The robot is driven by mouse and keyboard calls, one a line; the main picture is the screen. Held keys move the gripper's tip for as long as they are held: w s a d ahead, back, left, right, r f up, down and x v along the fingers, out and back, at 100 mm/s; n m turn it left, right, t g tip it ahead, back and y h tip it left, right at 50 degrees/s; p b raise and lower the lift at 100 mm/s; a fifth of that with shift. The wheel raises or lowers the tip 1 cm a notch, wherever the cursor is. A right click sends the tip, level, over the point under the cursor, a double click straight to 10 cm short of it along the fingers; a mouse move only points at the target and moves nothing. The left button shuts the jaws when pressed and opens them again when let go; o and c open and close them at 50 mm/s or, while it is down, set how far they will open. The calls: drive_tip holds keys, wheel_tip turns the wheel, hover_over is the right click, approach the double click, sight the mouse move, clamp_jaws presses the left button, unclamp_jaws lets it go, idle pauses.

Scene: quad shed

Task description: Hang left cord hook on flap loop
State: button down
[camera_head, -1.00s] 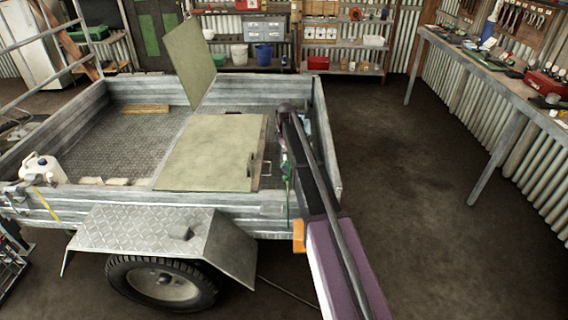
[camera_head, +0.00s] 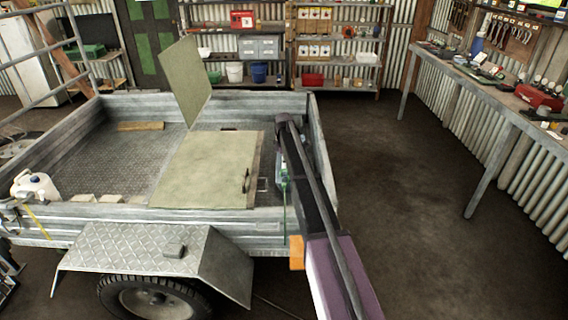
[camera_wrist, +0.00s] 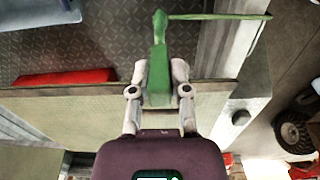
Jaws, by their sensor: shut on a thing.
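My gripper (camera_wrist: 159,92) is shut on a green hook piece (camera_wrist: 158,55) in the wrist view. A thin green cord (camera_wrist: 220,16) runs from its top to the right. In the head view my arm reaches over the trailer's right end, and a bit of green (camera_head: 284,180) shows beside it; the fingers are hidden there. The olive flap (camera_head: 200,165) lies flat to the left of my arm, with a dark loop (camera_head: 246,180) near its right edge. In the wrist view the flap (camera_wrist: 60,115) lies below my gripper; I cannot make out the loop there.
The trailer's near side wall (camera_head: 150,213) and mudguard (camera_head: 130,250) stand in front. A second flap panel (camera_head: 183,80) stands raised. A red object (camera_wrist: 65,78) lies beside the flap edge. A workbench (camera_head: 480,80) lines the right; the floor (camera_head: 390,190) between is clear.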

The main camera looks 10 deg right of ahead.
drive_tip(key=shift+a+f, duration=0.15)
drive_tip(key=shift+w+a+f+b, duration=0.35)
drive_tip(key=shift+a+b, duration=0.05)
drive_tip(key=shift+a, duration=0.8)
drive_tip(key=shift+w+a+f+b, duration=0.3)
drive_tip(key=shift+a+f+b, duration=0.15)
drive_tip(key=shift+a, duration=0.75)
drive_tip(key=shift+w+a+f+b, duration=0.3)
drive_tip(key=shift+w+a+b, duration=0.1)
drive_tip(key=shift+a, duration=0.9)
drive_tip(key=shift+f+b, duration=2)
drive_tip(key=c, duration=0.5)
unclamp_jaws()
drive_tip(key=o, duration=0.5)
drive_tip(key=shift+r, duration=0.1)
